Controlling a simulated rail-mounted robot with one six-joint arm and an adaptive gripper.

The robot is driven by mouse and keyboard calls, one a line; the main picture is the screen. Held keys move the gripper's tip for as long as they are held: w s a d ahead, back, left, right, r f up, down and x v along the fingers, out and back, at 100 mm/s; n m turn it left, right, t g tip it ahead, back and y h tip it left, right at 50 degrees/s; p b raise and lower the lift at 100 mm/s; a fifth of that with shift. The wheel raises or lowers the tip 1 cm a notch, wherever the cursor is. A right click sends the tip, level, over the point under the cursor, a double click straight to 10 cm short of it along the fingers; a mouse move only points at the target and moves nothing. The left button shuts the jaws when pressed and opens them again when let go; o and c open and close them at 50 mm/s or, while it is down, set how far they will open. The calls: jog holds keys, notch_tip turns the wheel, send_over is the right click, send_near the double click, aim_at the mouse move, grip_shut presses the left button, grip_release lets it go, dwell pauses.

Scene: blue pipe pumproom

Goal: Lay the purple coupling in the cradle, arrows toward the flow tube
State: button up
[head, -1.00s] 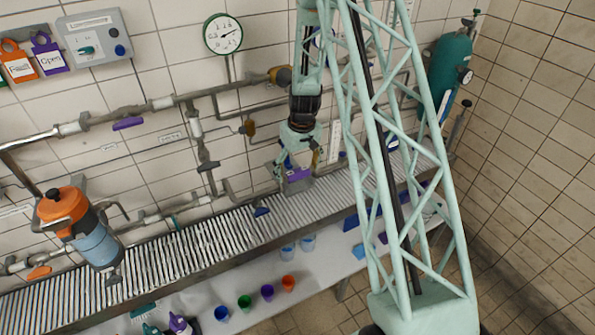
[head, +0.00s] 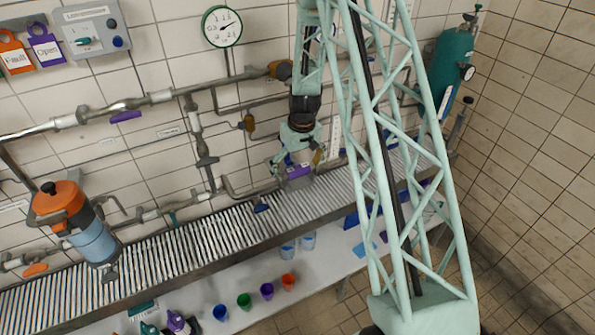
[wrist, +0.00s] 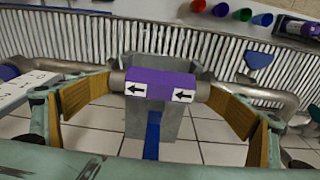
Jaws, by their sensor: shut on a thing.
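The purple coupling (wrist: 160,85) has grey ends and two white labels with black arrows, both pointing left in the wrist view. My gripper (wrist: 160,88) is shut on it, one yellow-padded finger at each end. A grey upright cradle (wrist: 140,125) with a blue strip stands directly under and behind the coupling; I cannot tell whether they touch. In the head view my gripper (head: 298,165) holds the coupling (head: 298,172) near the wall, above the grating. A white scale board (head: 335,140), perhaps at the flow tube, stands right of it; a marked white board (wrist: 25,88) shows left in the wrist view.
Grey pipes (wrist: 270,95) flank the cradle in the wrist view. The ribbed grating (head: 180,250) runs along the wall. Several coloured cups (head: 245,300) stand on the shelf in front. An orange and blue canister (head: 85,225) is at left, a green cylinder (head: 450,70) at right.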

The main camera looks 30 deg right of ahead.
aim_at(300, 171)
jog(key=shift+s+a+f, duration=0.1)
jog(key=shift+s+f, duration=0.35)
jog(key=shift+f, duration=0.1)
jog(key=o, duration=1.2)
jog(key=shift+o, duration=1)
jog(key=shift+w, duration=0.15)
jog(key=shift+r, duration=0.15)
jog(key=shift+w+r, duration=0.1)
jog(key=shift+w, duration=0.05)
jog(key=shift+r, duration=0.1)
jog(key=shift+r, duration=0.75)
notch_tip(300, 171, up, 10)
jog(key=s, duration=0.1)
jog(key=shift+s, duration=0.25)
